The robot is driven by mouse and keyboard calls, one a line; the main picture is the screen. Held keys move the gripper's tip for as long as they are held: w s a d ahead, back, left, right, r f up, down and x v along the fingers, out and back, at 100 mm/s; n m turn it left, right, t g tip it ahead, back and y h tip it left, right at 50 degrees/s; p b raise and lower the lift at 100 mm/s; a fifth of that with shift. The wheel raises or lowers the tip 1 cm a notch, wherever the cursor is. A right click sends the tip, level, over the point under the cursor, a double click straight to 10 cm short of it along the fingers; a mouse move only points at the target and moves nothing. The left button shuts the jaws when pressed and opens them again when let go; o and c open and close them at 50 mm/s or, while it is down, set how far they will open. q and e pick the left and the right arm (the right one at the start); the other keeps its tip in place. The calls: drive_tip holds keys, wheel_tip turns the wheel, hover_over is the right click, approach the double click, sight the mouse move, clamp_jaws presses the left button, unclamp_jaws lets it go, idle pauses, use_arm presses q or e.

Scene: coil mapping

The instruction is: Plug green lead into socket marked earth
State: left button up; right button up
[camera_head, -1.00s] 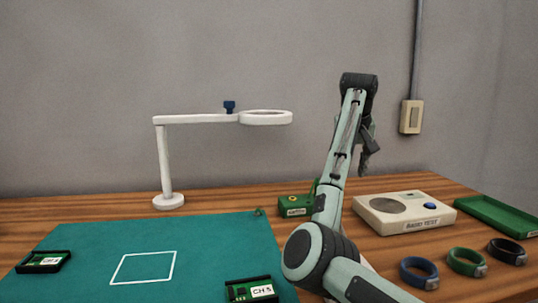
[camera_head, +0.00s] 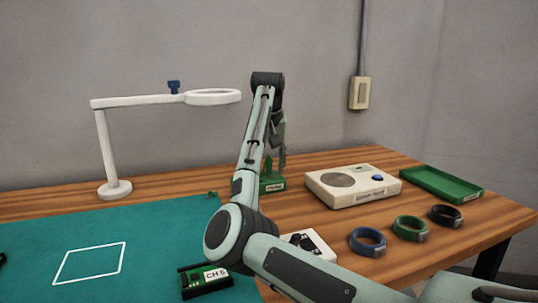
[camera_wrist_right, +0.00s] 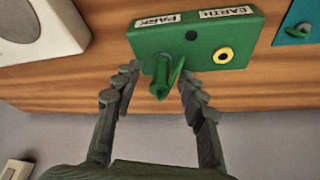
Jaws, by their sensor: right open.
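A green box (camera_head: 272,184) stands at the back of the table, partly hidden behind my right arm. In the right wrist view the green box (camera_wrist_right: 200,35) appears upside down, with labels PARK and EARTH. The green lead's plug (camera_wrist_right: 163,72) sticks out on the PARK side. The yellow-ringed socket marked EARTH (camera_wrist_right: 223,55) is empty. My right gripper (camera_wrist_right: 158,82) is open, its fingers on either side of the plug with gaps visible. In the head view the right gripper (camera_head: 279,150) is just above the box.
A cream tester (camera_head: 352,186) and green tray (camera_head: 440,184) stand to the right, with several wrist straps (camera_head: 410,228) in front. A white magnifier lamp (camera_head: 114,189) stands at left. A teal mat (camera_head: 150,225) holds a CH 5 board (camera_head: 206,280). A small green clip (camera_head: 212,195) lies at its far edge.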

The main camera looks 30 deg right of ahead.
sight(269, 159)
clamp_jaws()
drive_tip(key=c, duration=0.8)
unclamp_jaws()
clamp_jaws()
drive_tip(key=shift+r, duration=1.3)
drive_tip(key=shift+r, duration=1.7)
